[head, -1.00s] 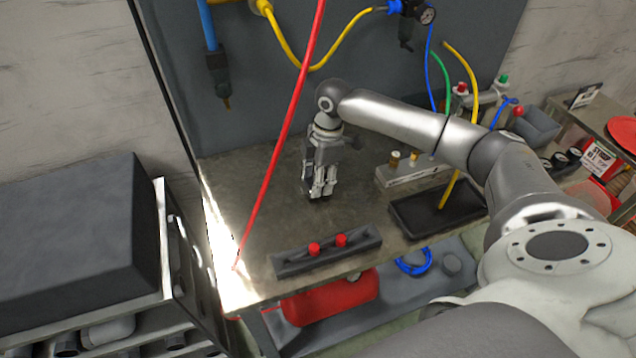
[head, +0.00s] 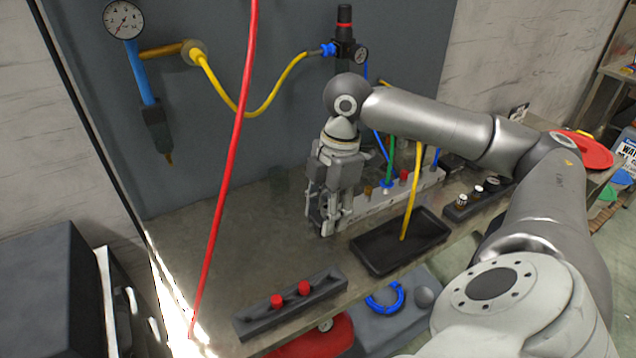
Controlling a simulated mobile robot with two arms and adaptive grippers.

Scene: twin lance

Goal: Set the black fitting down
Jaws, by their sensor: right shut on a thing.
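My right gripper (head: 328,226) points down over the bench (head: 230,235), just left of the black tray (head: 378,254) and in front of the grey manifold block (head: 428,181). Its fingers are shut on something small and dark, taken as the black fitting. The fitting is mostly hidden between the fingers, and I cannot tell whether it touches the bench top. My left gripper is not in view.
A red hose (head: 222,185) hangs left of my gripper down to the bench edge. A dark rack (head: 250,322) with two red caps lies at the front. A yellow hose (head: 412,205) ends in the tray. Bare bench lies left of my gripper.

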